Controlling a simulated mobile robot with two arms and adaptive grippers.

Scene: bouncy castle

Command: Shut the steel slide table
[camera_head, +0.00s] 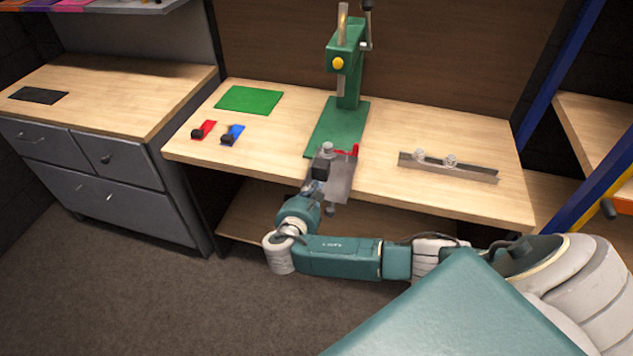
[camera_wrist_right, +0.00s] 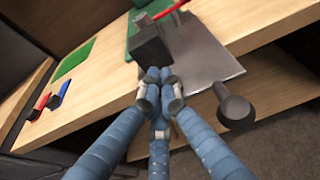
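The steel slide table (camera_head: 341,183) is a grey metal plate at the foot of the green press (camera_head: 348,62). It sticks out past the bench's front edge. In the right wrist view the plate (camera_wrist_right: 205,52) fills the upper middle, with a black block (camera_wrist_right: 150,42) at its left side and a dark round knob (camera_wrist_right: 236,111) at its near end. My right gripper (camera_head: 317,183) is at the plate's left front. In the wrist view its blue fingers (camera_wrist_right: 158,80) come together just below the block, with nothing visible between them. Contact is unclear. My left gripper is out of view.
The wooden bench (camera_head: 460,204) also holds a steel rail with two knobs (camera_head: 447,166), a green mat (camera_head: 248,100), and red (camera_head: 208,128) and blue (camera_head: 236,131) small items. A grey drawer cabinet (camera_head: 120,205) stands left. A shelf frame (camera_head: 600,180) stands right.

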